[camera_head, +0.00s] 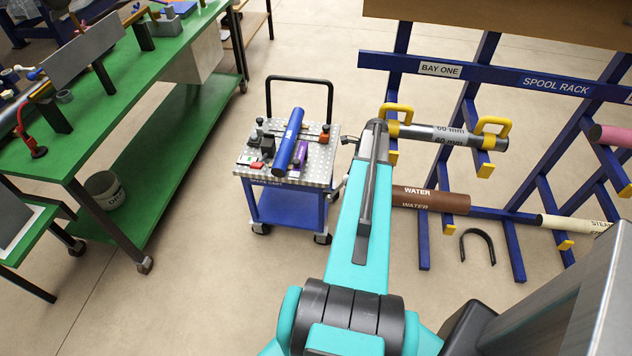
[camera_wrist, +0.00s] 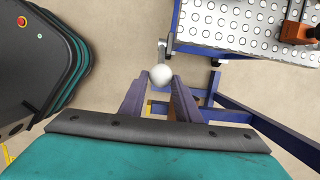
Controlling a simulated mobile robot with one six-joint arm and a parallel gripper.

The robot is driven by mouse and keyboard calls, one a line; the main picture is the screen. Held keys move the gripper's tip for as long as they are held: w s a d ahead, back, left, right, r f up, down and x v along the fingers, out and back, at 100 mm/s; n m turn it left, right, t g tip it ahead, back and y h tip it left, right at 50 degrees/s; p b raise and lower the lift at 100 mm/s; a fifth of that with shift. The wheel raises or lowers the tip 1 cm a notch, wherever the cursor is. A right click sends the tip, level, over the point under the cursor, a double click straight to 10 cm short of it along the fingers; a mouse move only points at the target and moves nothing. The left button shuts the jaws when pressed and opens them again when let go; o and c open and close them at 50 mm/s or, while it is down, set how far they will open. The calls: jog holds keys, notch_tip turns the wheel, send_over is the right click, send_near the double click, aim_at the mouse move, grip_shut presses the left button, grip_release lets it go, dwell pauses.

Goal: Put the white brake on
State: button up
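The brake is a short grey lever (camera_wrist: 162,50) with a round white knob (camera_wrist: 162,75), low beside a corner of the cart in the wrist view. My gripper (camera_wrist: 161,79) has its two dark fingers apart, one on each side of the white knob. The knob sits at the fingertips, and whether both fingers touch it is hard to see. The cart (camera_head: 287,205) is blue with a dimpled metal top, left of my arm in the head view. There my arm hides the gripper, and the brake does not show clearly.
A blue rack (camera_head: 455,70) with pipes stands close to the right of my arm. A green workbench (camera_head: 165,75) is at the left. A blue pipe (camera_head: 288,142) and small parts lie on the cart top. A bent dark bar (camera_head: 478,236) is by the rack. Floor left of the cart is clear.

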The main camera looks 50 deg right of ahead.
jog(key=o, duration=0.4)
jog(key=shift+r, duration=0.1)
jog(key=shift+w+a+r+p+v, duration=0.2)
jog(key=shift+p+v, duration=0.45)
jog(key=shift+v, duration=0.5)
jog(key=shift+w+a+f+p+v, duration=0.1)
jog(key=shift+w+p+v, duration=0.15)
jog(key=shift+p+v, duration=0.65)
jog(key=shift+w+a+r+p+v, duration=0.1)
jog(key=shift+w+p+v, duration=0.25)
jog(key=shift+v, duration=1)
jog(key=shift+s, duration=0.1)
